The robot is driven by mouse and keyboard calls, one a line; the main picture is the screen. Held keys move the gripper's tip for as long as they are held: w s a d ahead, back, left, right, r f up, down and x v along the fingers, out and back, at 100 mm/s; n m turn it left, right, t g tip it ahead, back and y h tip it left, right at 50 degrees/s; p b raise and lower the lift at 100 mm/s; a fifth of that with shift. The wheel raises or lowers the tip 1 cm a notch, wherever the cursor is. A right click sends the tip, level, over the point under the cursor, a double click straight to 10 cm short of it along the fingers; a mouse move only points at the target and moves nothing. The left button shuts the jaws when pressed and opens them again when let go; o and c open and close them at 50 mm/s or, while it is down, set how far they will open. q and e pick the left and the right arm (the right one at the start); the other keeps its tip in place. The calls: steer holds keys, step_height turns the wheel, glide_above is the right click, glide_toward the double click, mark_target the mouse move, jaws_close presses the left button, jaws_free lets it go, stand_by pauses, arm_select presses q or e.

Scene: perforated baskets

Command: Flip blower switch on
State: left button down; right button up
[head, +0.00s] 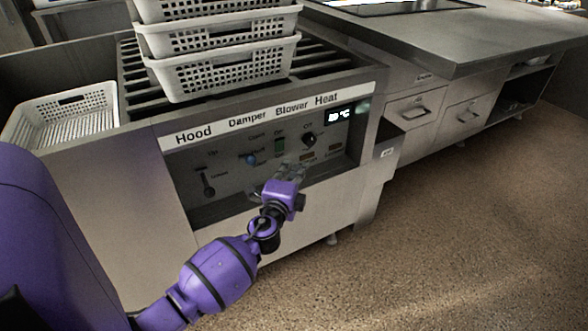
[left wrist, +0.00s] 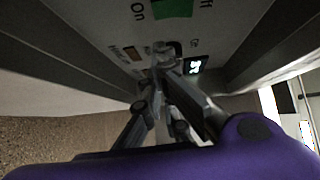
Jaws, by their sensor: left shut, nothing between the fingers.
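The blower switch (head: 279,146) is a small green rocker under the "Blower" label on the dark control panel (head: 232,196). Its green face (left wrist: 172,8) also shows at the top edge of the left wrist view, with "On" printed beside it. I cannot tell which way it is set. My left gripper (head: 287,171) is just below the switch in the head view, close to the panel. In the left wrist view its fingers (left wrist: 163,55) are shut together and empty, near the panel face and apart from the green rocker. My right gripper is not in view.
The panel also holds the hood lever (head: 208,184), the blue damper knob (head: 250,159), the heat knob (head: 309,139) and a lit display (head: 341,116). White perforated baskets (head: 225,80) stand stacked above, and another basket (head: 62,118) sits left. Floor in front is clear.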

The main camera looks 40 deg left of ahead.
arm_select(q)
steer(key=v, duration=0.9)
steer(key=shift+s+f, duration=0.35)
steer(key=shift+f, duration=0.25)
